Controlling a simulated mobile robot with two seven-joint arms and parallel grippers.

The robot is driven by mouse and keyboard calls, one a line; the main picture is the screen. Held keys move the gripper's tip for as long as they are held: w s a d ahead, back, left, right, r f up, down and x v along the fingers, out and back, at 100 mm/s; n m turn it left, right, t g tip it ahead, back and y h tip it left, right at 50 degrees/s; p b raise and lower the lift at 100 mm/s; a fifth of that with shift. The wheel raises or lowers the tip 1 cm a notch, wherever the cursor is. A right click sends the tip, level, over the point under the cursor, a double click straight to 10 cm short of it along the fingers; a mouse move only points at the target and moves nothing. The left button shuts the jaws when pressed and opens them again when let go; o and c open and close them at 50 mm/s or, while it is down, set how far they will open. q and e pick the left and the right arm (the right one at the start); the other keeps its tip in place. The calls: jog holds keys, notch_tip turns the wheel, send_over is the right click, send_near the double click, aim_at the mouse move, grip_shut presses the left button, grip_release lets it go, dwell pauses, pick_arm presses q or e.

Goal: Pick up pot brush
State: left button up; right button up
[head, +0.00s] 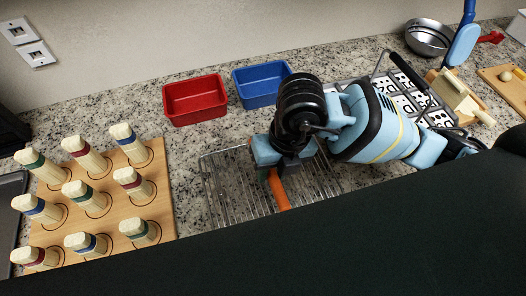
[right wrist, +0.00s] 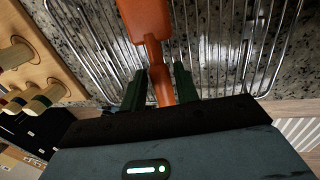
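An orange long-handled tool (head: 278,190), which looks like the pot brush, lies at the wire rack (head: 222,190) in the head view. My right gripper (head: 273,172) is directly over it and hides part of it. In the right wrist view the orange tool (right wrist: 147,20) has a wide part at the top and a narrow handle running down between my two dark green fingers (right wrist: 160,85). The fingers stand either side of the handle with slim gaps, so they look open around it. Its bristles cannot be made out. My left gripper is not in view.
A wooden board (head: 160,208) with several upright banded pegs stands left. A red bin (head: 195,99) and a blue bin (head: 262,83) sit behind the rack. A metal bowl (head: 428,37), a tray of patterned tiles (head: 405,100) and a wooden board (head: 510,90) are to the right.

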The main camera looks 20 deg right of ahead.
jog(key=shift+a+f, duration=0.1)
jog(key=shift+f, duration=0.7)
jog(key=shift+c, duration=0.2)
grip_shut()
jog(key=shift+r, duration=0.1)
